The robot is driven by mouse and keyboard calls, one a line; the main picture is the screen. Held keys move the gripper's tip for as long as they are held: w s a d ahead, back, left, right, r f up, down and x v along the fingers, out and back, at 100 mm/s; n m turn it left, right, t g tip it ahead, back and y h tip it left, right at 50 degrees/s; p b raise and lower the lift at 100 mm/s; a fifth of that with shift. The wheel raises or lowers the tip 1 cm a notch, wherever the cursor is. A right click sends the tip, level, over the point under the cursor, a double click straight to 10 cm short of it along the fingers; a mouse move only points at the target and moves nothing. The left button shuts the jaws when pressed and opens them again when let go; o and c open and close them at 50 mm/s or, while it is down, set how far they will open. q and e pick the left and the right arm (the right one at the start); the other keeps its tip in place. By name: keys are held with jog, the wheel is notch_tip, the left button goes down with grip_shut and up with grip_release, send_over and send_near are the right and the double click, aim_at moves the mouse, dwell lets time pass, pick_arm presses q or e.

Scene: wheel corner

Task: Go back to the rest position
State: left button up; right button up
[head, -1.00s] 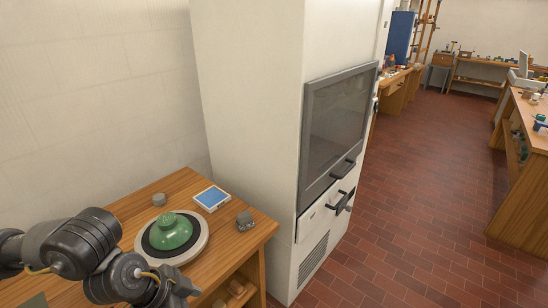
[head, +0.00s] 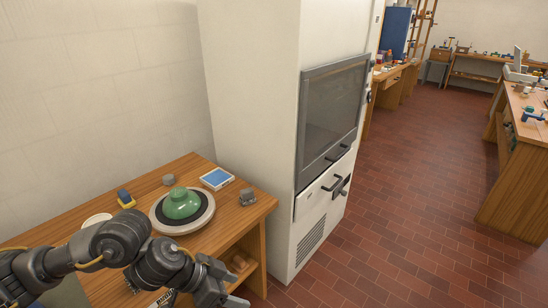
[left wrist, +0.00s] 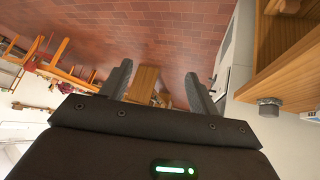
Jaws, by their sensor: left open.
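My left gripper (head: 222,290) is at the bottom of the head view, in front of the wooden table's front edge. In the left wrist view its two fingers (left wrist: 158,88) stand apart with nothing between them, and the tiled floor shows beyond. The wooden table (head: 222,222) carries a round wheel (head: 207,219) with a domed green piece (head: 182,203) on top. The gripper is apart from both, nearer to me and lower in the picture. My right gripper is in neither view.
A tall white cabinet (head: 250,100) with a dark glass door (head: 331,112) stands to the right. Red tiled floor (head: 400,220) is clear beyond it.

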pick_arm(q)
jog(key=w+d+f+n+t+h, duration=0.25)
jog(key=w+f+n, duration=0.25)
jog(key=w+f, duration=0.75)
jog(key=s+a+f+n+t+y, duration=0.1)
jog(key=s+a+f+n+y, duration=0.15)
jog(key=f, duration=0.65)
jog(key=s+a+f+n+t+y, duration=0.15)
jog(key=a+f, duration=0.25)
jog(key=f, duration=0.5)
jog(key=s+a+f+g+y, duration=0.15)
jog(key=s+a+f, duration=0.25)
jog(key=s+f, duration=0.45)
jog(key=s+a+f+g+y, duration=0.15)
jog(key=s+a+f, duration=0.25)
jog(key=s+f, duration=0.45)
jog(key=s+a+f+g+y, duration=0.1)
jog(key=s+a+f+y, duration=0.15)
jog(key=s+f, duration=0.6)
jog(key=s+a+g, duration=0.1)
jog(key=s, duration=0.8)
jog(key=s+a+g, duration=0.1)
jog(key=s+a, duration=0.1)
jog(key=s, duration=0.8)
jog(key=shift+s+a+f+n+y, duration=0.25)
jog(key=shift+s+a+n+y, duration=0.05)
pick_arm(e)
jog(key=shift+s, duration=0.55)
